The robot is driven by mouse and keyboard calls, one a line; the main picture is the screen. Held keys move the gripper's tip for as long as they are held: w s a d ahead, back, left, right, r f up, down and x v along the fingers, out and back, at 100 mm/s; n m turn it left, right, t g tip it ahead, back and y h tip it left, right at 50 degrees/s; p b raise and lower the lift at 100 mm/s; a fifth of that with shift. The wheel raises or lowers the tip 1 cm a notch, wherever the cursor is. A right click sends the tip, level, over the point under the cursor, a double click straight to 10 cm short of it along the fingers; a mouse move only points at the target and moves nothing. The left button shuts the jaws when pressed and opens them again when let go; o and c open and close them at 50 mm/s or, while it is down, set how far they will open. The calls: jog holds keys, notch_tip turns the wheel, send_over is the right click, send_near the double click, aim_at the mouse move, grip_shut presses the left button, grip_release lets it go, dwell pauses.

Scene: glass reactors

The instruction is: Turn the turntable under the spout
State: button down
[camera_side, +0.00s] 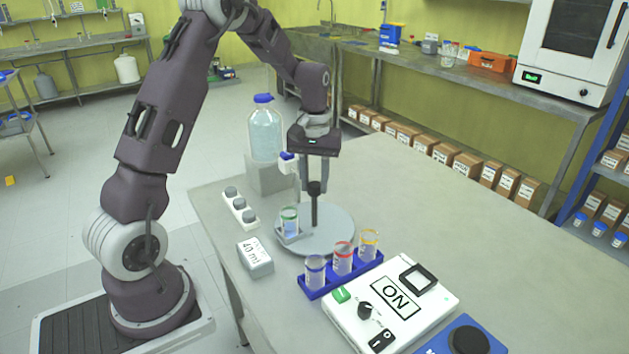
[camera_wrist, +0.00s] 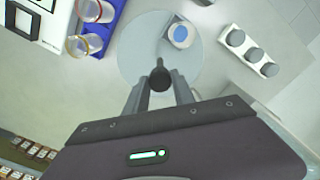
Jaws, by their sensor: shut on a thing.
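The turntable (camera_side: 338,232) is a grey disc on the table, also seen in the wrist view (camera_wrist: 135,50). A dark upright post (camera_side: 315,208) stands on it. My gripper (camera_side: 315,186) points down and is shut on the post's top; the wrist view shows the post's round end (camera_wrist: 159,77) between the fingers. A clear green-rimmed cup (camera_side: 289,221) sits near the disc's left edge. The blue-and-white spout (camera_side: 288,160) of the water bottle (camera_side: 265,132) appears above the cup in the side view. I cannot tell whether they line up. A blue-and-white round shape (camera_wrist: 180,36) shows over the disc.
A blue rack (camera_side: 342,277) with three rimmed vessels stands close in front of the turntable. Grey round buttons (camera_side: 240,205) and a "40 ml" block (camera_side: 255,258) lie left. The table's right part is clear.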

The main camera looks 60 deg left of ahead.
jog(key=shift+m, duration=9.1)
jog(key=c, duration=1.1)
grip_release()
jog(key=shift+o, duration=0.2)
